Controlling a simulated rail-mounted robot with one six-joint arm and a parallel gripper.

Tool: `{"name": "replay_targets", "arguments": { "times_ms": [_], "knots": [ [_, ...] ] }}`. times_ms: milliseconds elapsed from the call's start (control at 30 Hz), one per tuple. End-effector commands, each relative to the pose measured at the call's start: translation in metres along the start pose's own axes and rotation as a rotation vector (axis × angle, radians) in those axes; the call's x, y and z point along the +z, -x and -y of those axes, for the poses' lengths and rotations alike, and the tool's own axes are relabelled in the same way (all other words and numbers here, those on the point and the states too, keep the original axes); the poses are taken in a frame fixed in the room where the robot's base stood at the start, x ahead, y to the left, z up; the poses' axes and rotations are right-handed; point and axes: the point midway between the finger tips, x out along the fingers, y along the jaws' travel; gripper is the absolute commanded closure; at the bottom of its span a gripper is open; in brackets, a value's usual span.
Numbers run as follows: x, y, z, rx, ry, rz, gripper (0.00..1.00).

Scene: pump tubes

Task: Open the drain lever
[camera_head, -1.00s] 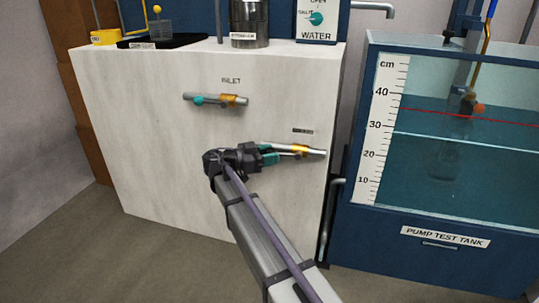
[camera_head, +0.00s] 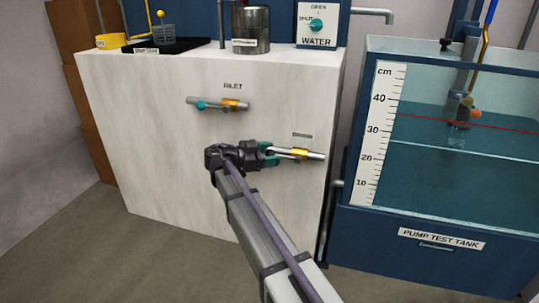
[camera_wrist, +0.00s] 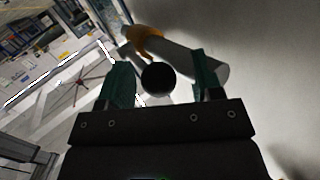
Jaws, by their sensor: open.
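The drain valve is a grey pipe with an orange collar (camera_head: 293,153), low on the right of the white cabinet front; the small label above it is too blurred to read. My gripper (camera_head: 268,154) is at the left end of this pipe, with its teal fingers open. In the wrist view the fingers (camera_wrist: 158,85) stand apart around a dark round lever knob (camera_wrist: 158,78), which shows between them. I cannot tell whether either finger touches it. The orange collar (camera_wrist: 144,40) and pipe (camera_wrist: 195,62) lie just beyond. The rest of the lever is largely hidden.
The inlet valve (camera_head: 230,104) is above my gripper on the white cabinet (camera_head: 150,130). A metal pot (camera_head: 251,28) and black tray (camera_head: 175,46) stand on top. The blue pump test tank (camera_head: 400,220) is to the right, with a vertical pipe (camera_head: 330,210) between.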

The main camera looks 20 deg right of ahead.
Motion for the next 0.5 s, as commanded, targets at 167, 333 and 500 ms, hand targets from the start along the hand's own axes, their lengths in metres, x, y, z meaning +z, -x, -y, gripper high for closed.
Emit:
{"name": "replay_targets", "arguments": {
  "times_ms": [167, 333, 500],
  "knots": [
    [-0.001, 0.022, 0.001, -0.002, 0.000, 0.001, 0.40],
    [-0.001, 0.066, 0.002, -0.002, 0.000, 0.001, 0.40],
    [-0.001, 0.099, 0.002, -0.001, 0.000, 0.000, 0.40]
  ]
}}
